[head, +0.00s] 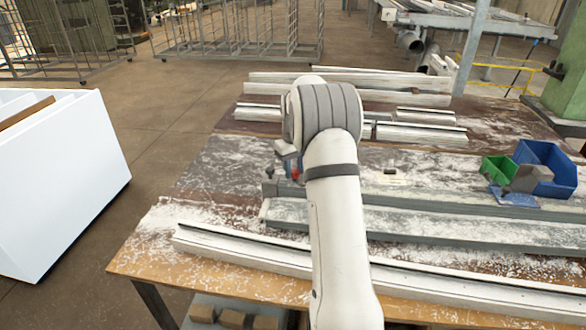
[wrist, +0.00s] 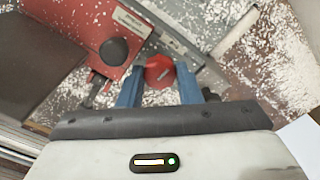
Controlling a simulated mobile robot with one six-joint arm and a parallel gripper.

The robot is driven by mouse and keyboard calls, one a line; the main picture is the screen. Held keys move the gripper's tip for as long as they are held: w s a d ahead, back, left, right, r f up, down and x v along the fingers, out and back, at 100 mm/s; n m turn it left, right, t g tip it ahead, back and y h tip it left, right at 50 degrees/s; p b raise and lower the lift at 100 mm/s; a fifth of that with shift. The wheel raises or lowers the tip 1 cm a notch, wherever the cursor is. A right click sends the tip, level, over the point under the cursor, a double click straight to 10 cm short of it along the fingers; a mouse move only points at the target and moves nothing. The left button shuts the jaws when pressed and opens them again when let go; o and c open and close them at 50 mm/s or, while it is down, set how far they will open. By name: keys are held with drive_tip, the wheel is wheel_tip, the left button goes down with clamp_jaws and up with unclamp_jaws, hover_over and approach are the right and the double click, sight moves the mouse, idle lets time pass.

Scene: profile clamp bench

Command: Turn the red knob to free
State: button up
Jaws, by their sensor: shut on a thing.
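The round red knob (wrist: 159,70) shows in the wrist view with a pale slanted mark on its face. My gripper (wrist: 159,80) has its two blue fingers on either side of the knob and is shut on it. The fingers hide parts of the knob's sides. In the head view my arm hides most of the clamp area. Only a small patch of red shows there beside my wrist, and I cannot tell whether it is the knob.
A red block (wrist: 85,45) with a black round knob (wrist: 113,51) and a pale label lies left of the red knob. White profiles (head: 240,255) lie along the dusty bench. Blue (head: 548,165) and green (head: 497,170) bins stand at the right.

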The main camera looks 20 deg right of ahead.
sight(294, 170)
drive_tip(key=shift+w+r+n, duration=0.15)
drive_tip(key=shift+r+n, duration=0.05)
drive_tip(key=shift+n, duration=0.2)
drive_tip(key=o, duration=0.6)
drive_tip(key=shift+c, duration=0.2)
drive_tip(key=o, duration=0.4)
drive_tip(key=shift+f, duration=0.2)
drive_tip(key=shift+r, duration=0.1)
wheel_tip(294, 170, up, 8)
drive_tip(key=shift+f+b, duration=0.15)
drive_tip(key=shift+b, duration=0.2)
